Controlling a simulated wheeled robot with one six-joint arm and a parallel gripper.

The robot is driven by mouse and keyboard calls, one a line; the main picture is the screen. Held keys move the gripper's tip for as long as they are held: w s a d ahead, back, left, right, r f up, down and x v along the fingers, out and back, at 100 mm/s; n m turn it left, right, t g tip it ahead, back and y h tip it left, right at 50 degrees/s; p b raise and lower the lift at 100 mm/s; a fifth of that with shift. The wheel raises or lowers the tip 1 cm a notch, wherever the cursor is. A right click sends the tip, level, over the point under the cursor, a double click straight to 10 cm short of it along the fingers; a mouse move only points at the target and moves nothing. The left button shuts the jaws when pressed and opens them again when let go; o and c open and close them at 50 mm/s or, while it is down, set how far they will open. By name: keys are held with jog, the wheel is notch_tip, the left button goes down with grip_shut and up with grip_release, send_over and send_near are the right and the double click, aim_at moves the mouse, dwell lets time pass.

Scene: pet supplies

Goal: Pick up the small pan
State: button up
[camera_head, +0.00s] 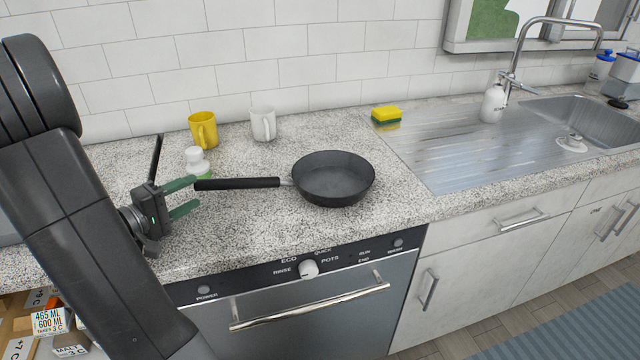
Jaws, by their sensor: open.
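The small pan (333,180) is dark and round with a black handle, and it sits on the speckled counter near the middle of the view. Its handle (238,183) points left toward my gripper (191,197). My gripper has two green fingers, spread apart and empty. The tip of the handle is at or just beyond the upper finger's tip. I cannot tell whether they touch or how their heights compare.
A white bottle (196,160) stands just behind the fingers. A yellow mug (204,130) and a white mug (263,123) stand near the tiled wall. A sponge (386,115) lies by the steel sink (470,150). The counter (300,230) in front of the pan is clear.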

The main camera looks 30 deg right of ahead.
aim_at(198, 189)
jog(key=shift+p+x, duration=0.3)
jog(key=shift+x, duration=2.5)
grip_shut()
